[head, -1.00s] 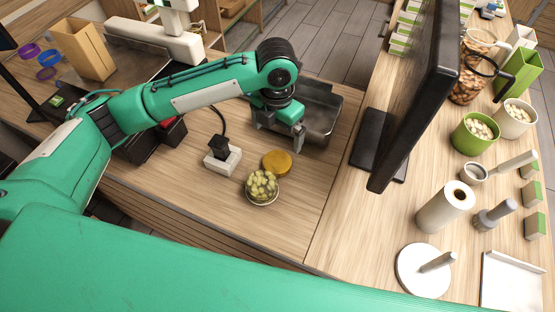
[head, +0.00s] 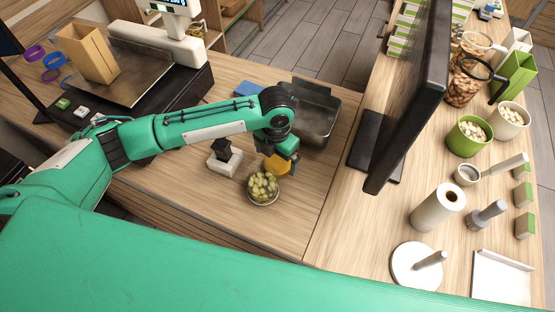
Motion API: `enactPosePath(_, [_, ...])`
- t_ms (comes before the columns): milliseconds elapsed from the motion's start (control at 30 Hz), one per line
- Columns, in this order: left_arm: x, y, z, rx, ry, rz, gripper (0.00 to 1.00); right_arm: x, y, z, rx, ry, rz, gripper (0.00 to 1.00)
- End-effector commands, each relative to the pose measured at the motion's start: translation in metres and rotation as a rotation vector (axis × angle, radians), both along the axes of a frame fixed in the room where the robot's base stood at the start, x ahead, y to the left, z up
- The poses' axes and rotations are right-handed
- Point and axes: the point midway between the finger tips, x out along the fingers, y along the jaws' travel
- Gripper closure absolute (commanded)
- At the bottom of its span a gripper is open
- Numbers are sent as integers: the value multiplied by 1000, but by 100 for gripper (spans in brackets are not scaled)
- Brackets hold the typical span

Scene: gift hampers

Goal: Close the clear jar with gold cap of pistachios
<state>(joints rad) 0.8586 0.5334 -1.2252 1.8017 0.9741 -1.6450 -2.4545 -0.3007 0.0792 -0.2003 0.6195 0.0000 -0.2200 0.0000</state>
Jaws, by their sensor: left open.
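The clear jar of pistachios (head: 263,188) stands uncapped on the wooden counter, its green contents showing through the open top. The round gold cap (head: 277,165) lies on the counter just behind the jar, apart from it or nearly touching. My left gripper (head: 281,160) is over the gold cap, pointing down, and hides part of it. Its fingers are open around or just above the cap; I cannot tell whether they touch it. My right gripper is not in view, though a large green arm link of mine fills the lower left.
A white block with a black top (head: 226,157) stands left of the jar. A grey metal tray (head: 314,112) lies behind my gripper. A black monitor (head: 418,105) rises at the right. A scale with a paper bag (head: 88,53) is at upper left. Counter right of the jar is clear.

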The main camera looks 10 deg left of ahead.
Motion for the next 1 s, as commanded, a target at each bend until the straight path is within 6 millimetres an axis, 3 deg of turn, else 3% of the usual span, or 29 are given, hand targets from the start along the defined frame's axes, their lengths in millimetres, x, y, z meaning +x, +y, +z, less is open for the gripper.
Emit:
enactPosePath(33, [-1,0,-3,1,5,1,1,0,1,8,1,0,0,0])
enactPosePath(200, [-1,0,-21,0,1,-1,1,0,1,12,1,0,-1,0])
enactPosePath(567, [0,0,-24,0,0,-1,1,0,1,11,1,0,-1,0])
enactPosePath(800, [0,0,-24,0,0,-1,48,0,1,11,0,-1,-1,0])
enactPosePath(1000, [0,0,-24,0,0,-1,48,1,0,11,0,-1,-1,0])
